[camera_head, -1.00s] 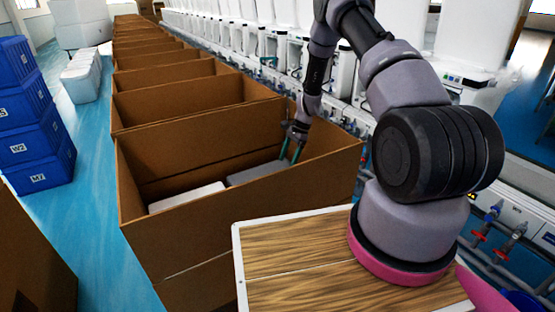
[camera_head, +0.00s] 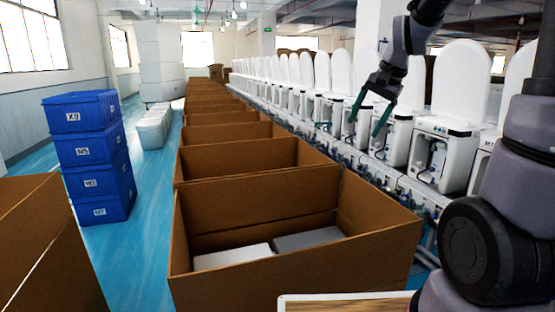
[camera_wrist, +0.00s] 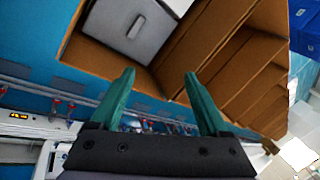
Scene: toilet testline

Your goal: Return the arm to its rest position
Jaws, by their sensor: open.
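My gripper (camera_head: 368,120) hangs from my raised arm at the upper right of the head view, in front of the row of toilets and above the right side of the nearest cardboard box. Its two green fingers are apart with nothing between them. In the wrist view the open fingers (camera_wrist: 160,100) point toward the cardboard box (camera_wrist: 225,65), which holds a pale box-shaped item (camera_wrist: 130,25). The gripper is apart from the box and its contents.
The nearest cardboard box (camera_head: 290,270) holds two pale items, one white (camera_head: 232,256) and one grey (camera_head: 308,239). More open boxes recede behind it. White toilets (camera_head: 455,110) line the right. Blue crates (camera_head: 92,150) are stacked on the left. Blue floor (camera_head: 140,220) is clear between.

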